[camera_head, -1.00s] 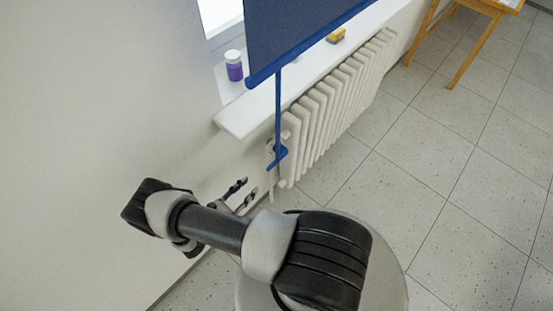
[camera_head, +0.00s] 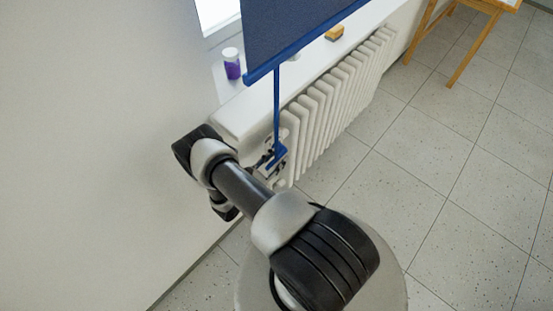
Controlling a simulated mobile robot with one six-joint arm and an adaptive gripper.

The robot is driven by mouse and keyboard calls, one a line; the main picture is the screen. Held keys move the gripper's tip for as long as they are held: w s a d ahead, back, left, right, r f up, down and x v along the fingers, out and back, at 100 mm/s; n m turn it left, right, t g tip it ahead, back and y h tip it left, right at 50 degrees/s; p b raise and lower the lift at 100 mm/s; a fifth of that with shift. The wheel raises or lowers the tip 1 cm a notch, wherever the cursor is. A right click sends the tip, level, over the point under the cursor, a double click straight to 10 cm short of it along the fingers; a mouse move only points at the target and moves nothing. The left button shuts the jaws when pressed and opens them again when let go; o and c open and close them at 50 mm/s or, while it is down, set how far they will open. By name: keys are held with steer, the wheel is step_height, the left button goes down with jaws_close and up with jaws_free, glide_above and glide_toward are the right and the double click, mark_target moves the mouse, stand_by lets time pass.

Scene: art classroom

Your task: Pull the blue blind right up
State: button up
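The blue blind (camera_head: 290,30) hangs in front of the window, with its bottom bar just above sill height. A blue pull strap (camera_head: 277,110) hangs from the bar and ends in a small blue handle (camera_head: 277,156) in front of the radiator. My gripper (camera_head: 264,162) is at the handle, its fingers small and partly hidden behind my arm. I cannot tell whether the fingers are closed on the handle or only beside it.
A white sill (camera_head: 235,113) runs above the white radiator (camera_head: 330,100). A purple jar (camera_head: 232,64) and a yellow sponge-like block (camera_head: 334,33) stand on the sill. A wooden easel (camera_head: 462,40) stands at the upper right. The tiled floor on the right is clear.

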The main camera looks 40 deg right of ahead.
steer(key=shift+c, duration=0.4)
steer(key=c, duration=0.7)
jaws_close()
steer(key=shift+s+f, duration=0.1)
steer(key=shift+s, duration=0.05)
